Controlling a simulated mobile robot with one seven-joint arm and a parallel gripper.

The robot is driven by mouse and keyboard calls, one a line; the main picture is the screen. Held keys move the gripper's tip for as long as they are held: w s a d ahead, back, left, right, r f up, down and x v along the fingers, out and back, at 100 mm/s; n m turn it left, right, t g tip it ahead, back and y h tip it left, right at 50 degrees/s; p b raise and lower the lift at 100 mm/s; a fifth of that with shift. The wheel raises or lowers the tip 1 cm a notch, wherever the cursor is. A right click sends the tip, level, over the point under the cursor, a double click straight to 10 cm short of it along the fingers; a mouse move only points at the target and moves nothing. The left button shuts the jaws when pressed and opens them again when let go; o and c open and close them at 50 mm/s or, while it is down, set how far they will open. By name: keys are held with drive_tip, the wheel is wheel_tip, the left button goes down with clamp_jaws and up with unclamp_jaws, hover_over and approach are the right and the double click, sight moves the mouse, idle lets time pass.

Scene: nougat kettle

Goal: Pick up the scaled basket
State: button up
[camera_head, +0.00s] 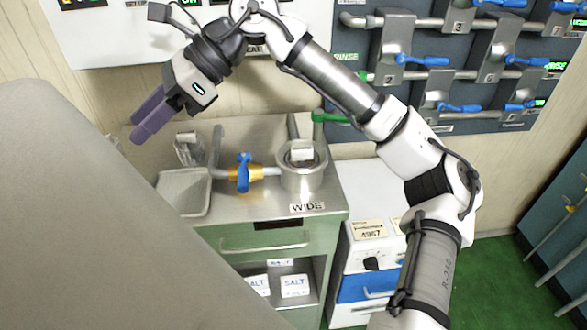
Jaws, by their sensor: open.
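My gripper (143,124), with purple fingers, is at the upper left, above the left end of a metal-topped counter (250,205). It is open and nothing shows between its fingers. No object is marked as the scaled basket, and I cannot tell which one it is. A square, open metal container (183,192) is at the counter's left end, below my gripper. A small metal piece (187,148) stands behind it. A round metal vessel (302,178) with a pale block at its top is on the right, behind a "WIDE" label.
A pipe with a blue-handled valve (243,172) runs between the square container and the round vessel. Salt boxes (294,286) sit on the shelf below. A wall panel with blue valves (460,65) is at the upper right. A large grey surface (80,220) blocks the lower left.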

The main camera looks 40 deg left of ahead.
drive_tip(key=w+d+f+m+t, duration=0.1)
drive_tip(key=w+t, duration=0.2)
drive_tip(key=w, duration=0.3)
drive_tip(key=w+f+t, duration=0.2)
drive_tip(key=w+t, duration=0.1)
drive_tip(key=w, duration=0.3)
wheel_tip(320, 180, up, 2)
drive_tip(key=m+t+h+b, duration=0.1)
drive_tip(key=m+t+h, duration=0.1)
drive_tip(key=t+h, duration=0.25)
hover_over(302, 148)
drive_tip(key=shift+y, duration=0.35)
wheel_tip(302, 148, down, 13)
drive_tip(key=shift+c, duration=0.4)
clamp_jaws()
